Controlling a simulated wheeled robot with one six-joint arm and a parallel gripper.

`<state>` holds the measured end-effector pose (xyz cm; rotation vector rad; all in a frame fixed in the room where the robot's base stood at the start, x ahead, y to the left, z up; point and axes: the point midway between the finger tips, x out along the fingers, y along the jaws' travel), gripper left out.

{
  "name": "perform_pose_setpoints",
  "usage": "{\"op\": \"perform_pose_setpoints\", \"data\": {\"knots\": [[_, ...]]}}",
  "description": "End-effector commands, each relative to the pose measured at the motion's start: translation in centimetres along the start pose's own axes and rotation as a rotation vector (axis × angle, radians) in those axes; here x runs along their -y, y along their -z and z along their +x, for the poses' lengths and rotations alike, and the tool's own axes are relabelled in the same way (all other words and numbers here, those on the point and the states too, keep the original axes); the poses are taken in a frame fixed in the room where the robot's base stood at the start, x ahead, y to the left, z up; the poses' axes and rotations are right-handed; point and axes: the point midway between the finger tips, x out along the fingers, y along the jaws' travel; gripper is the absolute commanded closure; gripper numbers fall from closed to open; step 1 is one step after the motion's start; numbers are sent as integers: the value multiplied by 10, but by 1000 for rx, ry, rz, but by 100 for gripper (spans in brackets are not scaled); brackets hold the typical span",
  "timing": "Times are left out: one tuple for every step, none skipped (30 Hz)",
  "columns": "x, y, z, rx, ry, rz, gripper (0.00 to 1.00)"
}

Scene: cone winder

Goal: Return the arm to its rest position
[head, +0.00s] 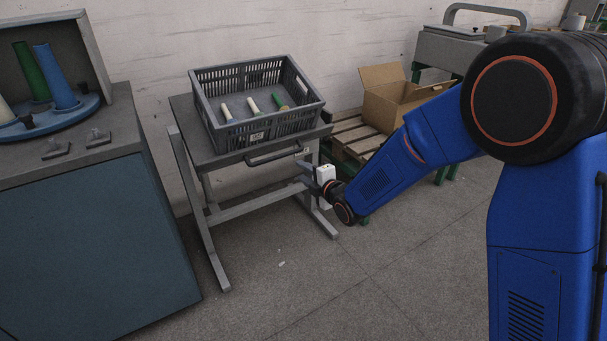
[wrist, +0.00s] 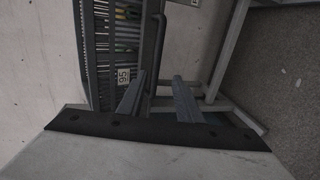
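My blue arm reaches in from the right of the head view, bent at a high elbow and sloping down to the left. My gripper (head: 307,179) is at its end, in front of the right side of the grey stand. In the wrist view, my gripper (wrist: 160,95) shows two dark fingers standing apart with nothing between them. The grey crate (head: 225,140) sits on top of the stand (head: 187,115), above and beyond my gripper. In the wrist view the crate (wrist: 88,50) shows at the upper left, past the fingers.
Two white tubes and a green one lie in the crate. A blue-grey machine (head: 90,240) with standing cones fills the left. A cardboard box (head: 385,108) on a wooden pallet (head: 350,140) stands behind my arm. The floor (head: 340,290) in front is clear.

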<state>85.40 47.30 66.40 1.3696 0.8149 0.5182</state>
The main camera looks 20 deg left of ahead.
Motion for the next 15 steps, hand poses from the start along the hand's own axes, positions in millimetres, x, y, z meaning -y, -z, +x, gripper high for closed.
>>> {"op": "perform_pose_setpoints", "data": {"knots": [[0, 0, 0, 0, 0, 0, 68], [0, 0, 0, 0, 0, 0, 68], [0, 0, 0, 0, 0, 0, 68], [0, 0, 0, 0, 0, 0, 68], [0, 0, 0, 0, 0, 0, 68], [0, 0, 0, 0, 0, 0, 68], [0, -1, -1, 1, 1, 2, 68], [-1, -2, -2, 4, 2, 5, 68], [-3, -6, -4, 10, 5, 13, 68], [-5, -9, -7, 16, 10, 22, 68], [-7, -14, -10, 25, 17, 33, 68], [-10, -22, -17, 39, 27, 54, 68], [-14, -28, -23, 52, 36, 72, 68], [-16, -37, -30, 68, 48, 95, 68], [-20, -48, -40, 92, 63, 128, 68]]}}
